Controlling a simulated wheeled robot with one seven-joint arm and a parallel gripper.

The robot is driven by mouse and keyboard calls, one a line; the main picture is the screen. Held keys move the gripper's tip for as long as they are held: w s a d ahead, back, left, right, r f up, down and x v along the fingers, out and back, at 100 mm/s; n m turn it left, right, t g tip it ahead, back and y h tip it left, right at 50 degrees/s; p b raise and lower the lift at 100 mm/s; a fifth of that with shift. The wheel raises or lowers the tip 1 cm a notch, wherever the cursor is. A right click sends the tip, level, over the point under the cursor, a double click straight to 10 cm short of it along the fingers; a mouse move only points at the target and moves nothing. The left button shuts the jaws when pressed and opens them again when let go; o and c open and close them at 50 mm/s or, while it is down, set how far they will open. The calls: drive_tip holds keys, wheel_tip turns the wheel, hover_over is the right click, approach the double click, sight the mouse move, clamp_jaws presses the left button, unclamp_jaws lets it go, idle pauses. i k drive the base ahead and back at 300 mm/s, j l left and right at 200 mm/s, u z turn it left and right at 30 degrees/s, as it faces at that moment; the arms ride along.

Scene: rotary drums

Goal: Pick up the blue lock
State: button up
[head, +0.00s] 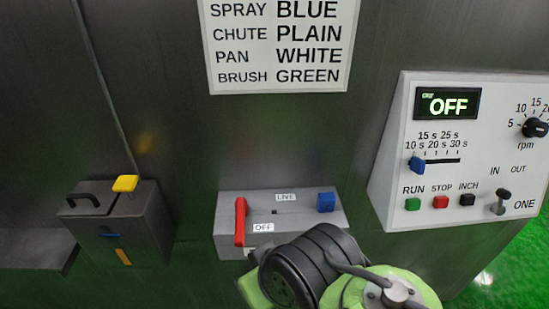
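A small blue block, which looks like the blue lock (326,202), sits at the right end of a grey switch box (290,222) on the metal front. The box has a red lever (240,221) at its left and the labels LIVE and OFF. The red lever's lower end is beside the OFF label. My black and green arm covers the lower right part of the box and stands just below the blue lock in the picture. My gripper's fingers do not show, so what they hold cannot be seen.
A control panel (390,190) with a display reading OFF stands at the right. A dark box (155,225) with a black handle and a yellow-topped post (125,184) is at the left. A colour sign (235,84) hangs above. The metal front between the boxes is bare.

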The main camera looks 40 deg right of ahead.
sight(326, 201)
drive_tip(key=l+z, duration=0.1)
drive_tip(key=z, duration=0.25)
drive_tip(key=l+z, duration=0.15)
drive_tip(key=z, duration=0.2)
drive_tip(key=l+z, duration=0.1)
drive_tip(key=z, duration=0.3)
drive_tip(key=k, duration=0.05)
